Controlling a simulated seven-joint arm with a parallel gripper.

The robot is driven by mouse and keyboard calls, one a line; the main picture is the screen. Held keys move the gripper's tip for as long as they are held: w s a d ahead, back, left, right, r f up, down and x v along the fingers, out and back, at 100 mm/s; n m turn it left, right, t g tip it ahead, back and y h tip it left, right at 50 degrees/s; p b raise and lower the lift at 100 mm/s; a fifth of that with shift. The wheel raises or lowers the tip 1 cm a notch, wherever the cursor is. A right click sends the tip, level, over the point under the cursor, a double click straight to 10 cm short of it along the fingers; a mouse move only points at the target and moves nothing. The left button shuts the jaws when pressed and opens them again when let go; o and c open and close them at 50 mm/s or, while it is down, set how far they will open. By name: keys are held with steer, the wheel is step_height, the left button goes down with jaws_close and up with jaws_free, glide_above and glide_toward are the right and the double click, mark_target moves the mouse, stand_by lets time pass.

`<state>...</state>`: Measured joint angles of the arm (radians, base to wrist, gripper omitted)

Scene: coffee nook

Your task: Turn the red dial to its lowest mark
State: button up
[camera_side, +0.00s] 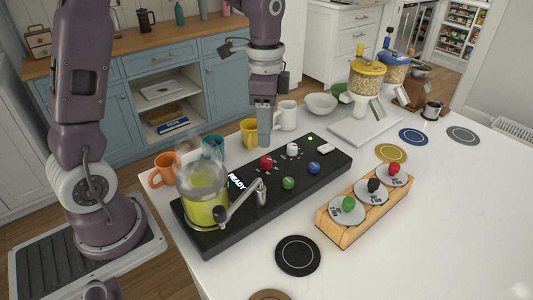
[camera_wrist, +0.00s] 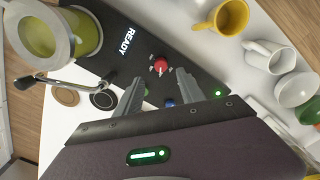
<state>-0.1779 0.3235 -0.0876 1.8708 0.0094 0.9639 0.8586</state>
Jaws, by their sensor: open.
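The red dial (camera_side: 266,162) sits on the black panel (camera_side: 222,236) beside the READY label, with pale marks around it. It also shows in the wrist view (camera_wrist: 160,63), just beyond and between the fingertips. I cannot read which mark it points to. My gripper (camera_side: 265,140) points down above the panel, close to the red dial and apart from it. In the wrist view my gripper (camera_wrist: 157,81) has its two fingers spread with nothing between the tips.
Green (camera_side: 288,183), white (camera_side: 292,149) and blue (camera_side: 314,168) dials share the panel. A glass jar (camera_side: 203,190) with yellow-green contents and a lever (camera_side: 240,203) stand at its left end. Yellow (camera_side: 249,133) and white (camera_side: 287,115) mugs stand behind. A wooden rack (camera_side: 347,236) lies in front.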

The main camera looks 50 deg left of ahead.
mark_target(266, 158)
step_height(266, 158, down, 8)
steer(key=shift+r, duration=0.2)
steer(key=shift+c, duration=0.5)
jaws_close()
